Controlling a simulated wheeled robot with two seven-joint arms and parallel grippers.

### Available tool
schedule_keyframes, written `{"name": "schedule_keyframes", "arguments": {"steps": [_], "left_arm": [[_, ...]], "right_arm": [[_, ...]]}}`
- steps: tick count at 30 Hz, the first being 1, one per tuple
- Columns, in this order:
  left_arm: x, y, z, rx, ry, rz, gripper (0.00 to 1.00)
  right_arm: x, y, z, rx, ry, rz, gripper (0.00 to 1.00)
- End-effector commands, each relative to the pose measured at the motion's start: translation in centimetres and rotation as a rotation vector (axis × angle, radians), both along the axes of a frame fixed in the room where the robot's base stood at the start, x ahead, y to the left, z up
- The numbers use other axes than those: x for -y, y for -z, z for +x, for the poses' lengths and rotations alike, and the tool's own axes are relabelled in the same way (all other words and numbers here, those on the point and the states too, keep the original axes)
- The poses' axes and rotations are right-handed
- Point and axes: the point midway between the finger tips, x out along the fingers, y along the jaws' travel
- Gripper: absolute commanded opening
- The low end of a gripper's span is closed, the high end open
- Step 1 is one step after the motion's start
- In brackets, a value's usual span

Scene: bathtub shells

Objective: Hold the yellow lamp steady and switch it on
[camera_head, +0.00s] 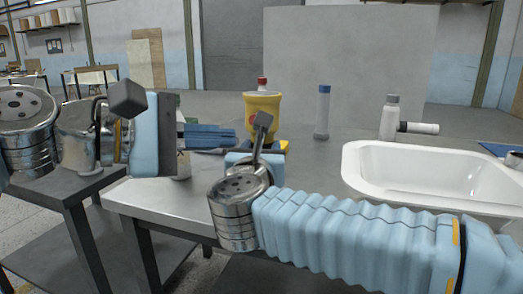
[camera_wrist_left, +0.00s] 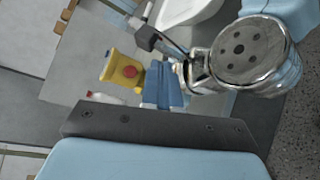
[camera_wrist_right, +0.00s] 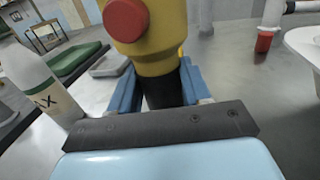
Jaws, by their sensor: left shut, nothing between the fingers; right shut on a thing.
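The yellow lamp (camera_head: 262,106) stands upright near the middle of the grey table, with a dark lower part and a round red button on its side. The red button (camera_wrist_right: 126,19) is large in the right wrist view. My right gripper (camera_wrist_right: 158,84) is shut around the lamp's dark lower part, one blue finger on each side. My left gripper (camera_head: 230,136) is shut and empty, just left of the lamp in the head view. In the left wrist view its closed fingers (camera_wrist_left: 161,70) lie beside the lamp (camera_wrist_left: 124,68). I cannot tell whether they touch it.
A white basin (camera_head: 358,165) is at the right of the grey table (camera_head: 325,165). A blue-capped clear cylinder (camera_head: 322,112) and a grey-capped bottle (camera_head: 389,118) stand behind. A white bottle (camera_wrist_right: 37,82) and a green tray (camera_wrist_right: 80,62) are left of the lamp in the right wrist view.

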Motion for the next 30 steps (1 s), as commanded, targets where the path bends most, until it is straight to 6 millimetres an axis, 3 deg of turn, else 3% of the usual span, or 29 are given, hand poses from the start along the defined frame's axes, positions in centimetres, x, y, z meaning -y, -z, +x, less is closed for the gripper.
{"name": "schedule_keyframes", "arguments": {"steps": [7, 21, 30], "left_arm": [[0.6, 0.2, 0.7, -0.122, 0.044, -0.031, 0.00], [2.6, 0.2, 6.8, -0.117, 0.043, -0.031, 0.00], [2.9, 0.2, 7.9, -0.115, 0.041, -0.031, 0.00]], "right_arm": [[0.0, 0.0, 0.0, 0.000, 0.000, 0.000, 0.11], [0.0, 0.0, 0.0, 0.000, 0.000, 0.000, 0.11], [0.0, 0.0, 0.0, 0.000, 0.000, 0.000, 0.11]]}}
